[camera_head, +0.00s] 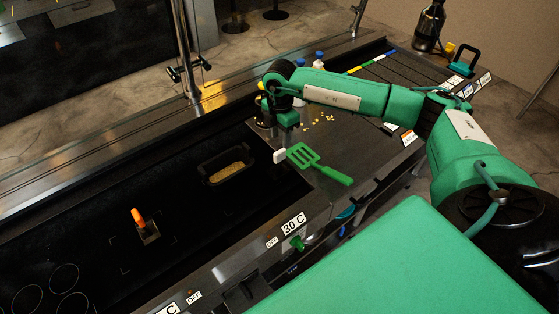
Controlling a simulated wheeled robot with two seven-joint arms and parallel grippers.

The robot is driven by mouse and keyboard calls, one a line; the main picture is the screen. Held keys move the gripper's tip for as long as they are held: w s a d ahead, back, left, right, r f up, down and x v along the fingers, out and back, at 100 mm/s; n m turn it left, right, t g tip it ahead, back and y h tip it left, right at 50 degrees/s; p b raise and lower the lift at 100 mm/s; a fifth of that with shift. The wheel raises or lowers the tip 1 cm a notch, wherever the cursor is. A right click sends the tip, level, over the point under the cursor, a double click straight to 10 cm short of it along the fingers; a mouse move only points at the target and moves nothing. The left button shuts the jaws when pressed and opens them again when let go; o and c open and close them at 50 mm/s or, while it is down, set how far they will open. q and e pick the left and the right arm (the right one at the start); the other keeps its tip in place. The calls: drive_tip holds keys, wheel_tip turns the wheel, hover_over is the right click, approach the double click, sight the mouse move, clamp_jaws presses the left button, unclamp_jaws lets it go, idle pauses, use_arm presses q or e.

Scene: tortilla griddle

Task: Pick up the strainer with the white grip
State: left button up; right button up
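A dark rectangular strainer (206,167) sits in the black cooking surface left of centre in the head view, with tan grainy food inside. A small white grip (279,156) shows to its right, beside the green spatula; the link between grip and strainer is too dark to see. My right gripper (287,122) is above and behind the white grip, apart from it in the picture. Its fingers are small and dark, so I cannot tell whether they are open or shut. My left gripper is not in view.
A green slotted spatula (318,165) lies close right of the white grip. An orange grip (138,217) stands up farther left. Yellow bits (322,120) are scattered on the counter near my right gripper. Blue-capped bottles (318,61) stand behind my arm.

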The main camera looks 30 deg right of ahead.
sight(280, 151)
wheel_tip(280, 151, down, 2)
drive_tip(key=shift+f, duration=0.15)
drive_tip(key=shift+f+p, duration=0.2)
drive_tip(key=shift+p, duration=0.35)
wheel_tip(280, 151, down, 4)
drive_tip(key=shift+s+a+p, duration=0.15)
drive_tip(key=shift+p, duration=1.1)
drive_tip(key=shift+f, duration=0.4)
clamp_jaws()
